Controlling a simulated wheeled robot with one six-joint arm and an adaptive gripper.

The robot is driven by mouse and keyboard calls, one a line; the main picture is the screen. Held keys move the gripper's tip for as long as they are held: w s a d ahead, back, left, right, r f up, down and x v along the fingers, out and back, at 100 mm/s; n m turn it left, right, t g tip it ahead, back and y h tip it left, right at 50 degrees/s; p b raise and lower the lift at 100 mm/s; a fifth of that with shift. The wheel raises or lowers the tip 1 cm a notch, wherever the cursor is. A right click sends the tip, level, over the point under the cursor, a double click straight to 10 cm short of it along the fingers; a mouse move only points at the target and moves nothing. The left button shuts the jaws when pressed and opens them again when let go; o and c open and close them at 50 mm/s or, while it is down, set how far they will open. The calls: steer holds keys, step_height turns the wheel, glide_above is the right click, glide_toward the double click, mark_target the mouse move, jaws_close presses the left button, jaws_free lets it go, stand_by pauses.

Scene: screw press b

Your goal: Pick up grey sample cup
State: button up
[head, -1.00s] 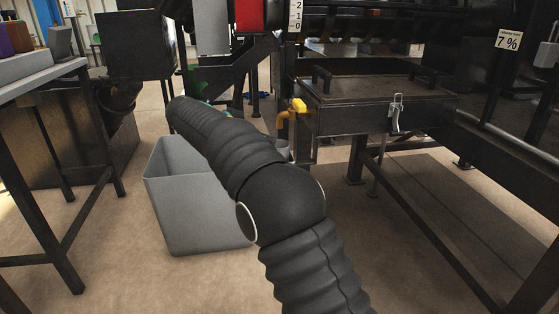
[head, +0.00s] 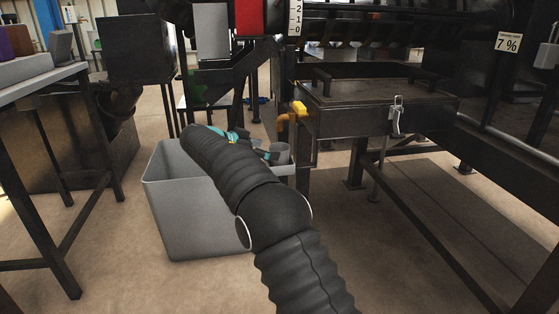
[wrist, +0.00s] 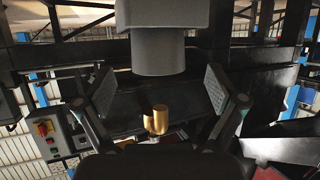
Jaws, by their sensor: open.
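The grey sample cup (head: 279,153) shows in the head view beside the orange pipe, left of the dark press frame. My gripper (head: 262,149), with teal parts, is just left of it, partly hidden by my black-sleeved arm. In the wrist view the cup (wrist: 158,58) is a plain grey cylinder at top centre, against a wider grey block. My gripper's two fingers (wrist: 160,89) are spread open to either side and below it in the picture. Gaps show between the cup and both pads; nothing is held. I cannot tell how deep the cup is between them.
A brass-coloured pipe end (wrist: 156,120) lies between the fingers in the wrist view. In the head view, a yellow valve handle (head: 299,108) and a dark box (head: 375,112) are close right. A grey bin (head: 185,210) stands below my arm. A table (head: 40,82) is at left.

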mark_target(284, 148)
steer(key=shift+x, duration=2.6)
steer(key=shift+s+f, duration=0.1)
steer(key=shift+f, duration=0.05)
steer(key=c, duration=1.3)
